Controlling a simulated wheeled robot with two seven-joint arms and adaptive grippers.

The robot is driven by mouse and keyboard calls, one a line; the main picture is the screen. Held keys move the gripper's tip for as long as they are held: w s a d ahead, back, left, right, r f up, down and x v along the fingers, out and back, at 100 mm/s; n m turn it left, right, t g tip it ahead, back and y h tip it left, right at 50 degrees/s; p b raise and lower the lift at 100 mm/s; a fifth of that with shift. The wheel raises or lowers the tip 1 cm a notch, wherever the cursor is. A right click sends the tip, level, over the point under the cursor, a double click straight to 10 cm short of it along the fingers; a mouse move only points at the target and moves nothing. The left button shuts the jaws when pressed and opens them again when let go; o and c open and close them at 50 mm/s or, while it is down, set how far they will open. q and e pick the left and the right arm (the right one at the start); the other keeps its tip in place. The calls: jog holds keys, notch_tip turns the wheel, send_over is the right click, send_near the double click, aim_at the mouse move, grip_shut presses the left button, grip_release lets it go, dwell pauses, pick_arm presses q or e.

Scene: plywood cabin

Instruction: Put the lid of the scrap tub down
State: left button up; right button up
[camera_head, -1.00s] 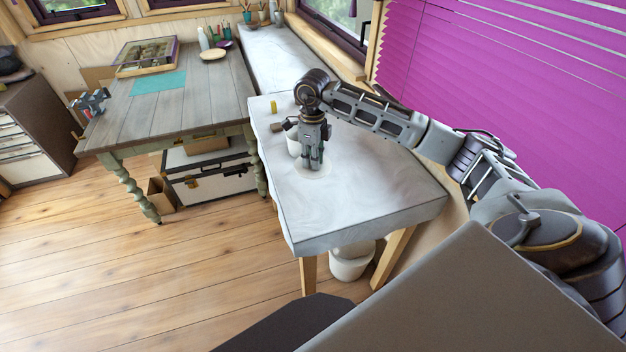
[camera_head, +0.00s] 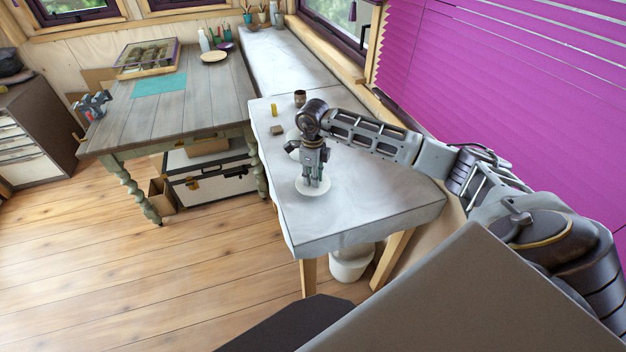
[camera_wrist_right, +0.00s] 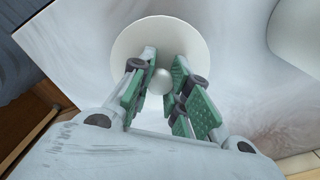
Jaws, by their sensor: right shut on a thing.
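The lid (camera_head: 312,191) is a pale round disc under my right gripper (camera_head: 314,182), over the near part of the marbled white worktop. In the right wrist view the lid (camera_wrist_right: 135,42) shows a round grey knob between the fingers of my right gripper (camera_wrist_right: 160,85), which is shut on it. I cannot tell whether the lid touches the worktop. A white tub (camera_head: 292,136) stands just behind my gripper, partly hidden by it; a white rounded shape, likely this tub, also shows at the upper right of the wrist view (camera_wrist_right: 297,30). My left gripper is out of view.
A brown block (camera_head: 277,130), a yellow cylinder (camera_head: 273,110) and a dark cup (camera_head: 300,98) stand farther back on the worktop (camera_head: 370,205). The worktop's near and right parts are clear. A white bucket (camera_head: 350,264) is underneath. A wooden table (camera_head: 200,105) stands left.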

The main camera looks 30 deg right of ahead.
jog(key=shift+f, duration=0.9)
jog(key=shift+f, duration=0.35)
jog(key=o, duration=0.8)
jog(key=shift+r, duration=0.2)
jog(key=shift+r, duration=0.15)
notch_tip(320, 180, up, 12)
jog(key=shift+b, duration=1.15)
